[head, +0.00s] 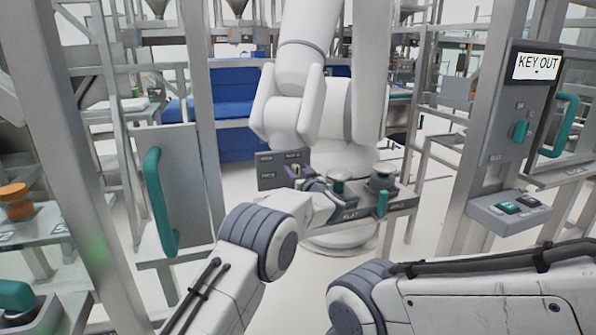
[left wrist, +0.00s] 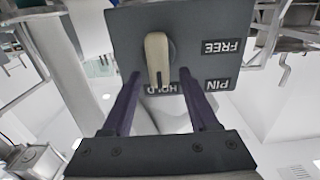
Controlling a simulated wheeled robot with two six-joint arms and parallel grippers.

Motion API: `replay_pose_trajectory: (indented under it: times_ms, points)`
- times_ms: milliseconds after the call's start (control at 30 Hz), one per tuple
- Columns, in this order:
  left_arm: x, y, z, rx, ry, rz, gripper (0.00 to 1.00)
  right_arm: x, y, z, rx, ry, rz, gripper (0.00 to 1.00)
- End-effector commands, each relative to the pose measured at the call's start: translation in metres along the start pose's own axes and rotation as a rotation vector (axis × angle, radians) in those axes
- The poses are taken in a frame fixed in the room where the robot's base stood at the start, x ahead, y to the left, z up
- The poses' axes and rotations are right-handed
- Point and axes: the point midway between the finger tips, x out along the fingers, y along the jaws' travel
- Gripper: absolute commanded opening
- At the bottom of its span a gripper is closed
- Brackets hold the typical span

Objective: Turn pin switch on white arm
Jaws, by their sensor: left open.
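The pin switch is a beige lever knob (left wrist: 157,55) on a dark panel (left wrist: 205,35) marked PIN, FREE and HOLD. In the left wrist view its long end lies at the HOLD label. In the head view the panel (head: 270,170) is at the base of the white arm (head: 300,90). My left gripper (left wrist: 159,76) is open, its two dark fingers on either side of the knob's end, with gaps visible. In the head view the left gripper (head: 300,174) is close to the panel and partly hides it. My right gripper is out of view; only part of its arm shows.
A post at right carries a KEY OUT screen (head: 536,65), a teal knob (head: 519,131) and a button box (head: 507,210). A door with a teal handle (head: 158,200) is at left.

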Motion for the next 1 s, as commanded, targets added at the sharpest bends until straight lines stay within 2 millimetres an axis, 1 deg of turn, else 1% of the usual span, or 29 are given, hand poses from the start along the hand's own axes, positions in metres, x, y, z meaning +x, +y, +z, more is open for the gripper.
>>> replay_pose_trajectory:
  times_ms: [33,67,100,167,200,467,633,767,1000]
  points:
    - [0.000,0.000,0.000,0.000,0.000,0.000,0.60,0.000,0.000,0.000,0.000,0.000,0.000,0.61]
    - [0.000,0.000,0.000,0.000,0.000,0.000,0.52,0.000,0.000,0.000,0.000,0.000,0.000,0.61]
    - [0.000,0.000,0.000,0.000,0.000,0.000,0.37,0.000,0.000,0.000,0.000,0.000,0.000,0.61]
    - [0.000,0.000,0.000,0.000,0.000,0.000,0.14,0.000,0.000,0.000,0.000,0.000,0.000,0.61]
    - [0.000,0.000,0.000,0.000,0.000,0.000,0.00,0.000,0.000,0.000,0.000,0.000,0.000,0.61]
    - [-0.001,0.000,0.000,-0.010,0.000,0.000,0.00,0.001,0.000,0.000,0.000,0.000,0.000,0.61]
    - [-0.001,-0.001,0.001,-0.058,0.000,0.000,0.00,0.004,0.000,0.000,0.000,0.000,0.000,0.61]
    - [-0.001,-0.003,0.001,-0.132,0.000,0.000,0.00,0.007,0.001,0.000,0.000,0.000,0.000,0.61]
    - [-0.001,-0.008,0.004,-0.337,0.001,0.001,0.00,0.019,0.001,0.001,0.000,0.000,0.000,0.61]
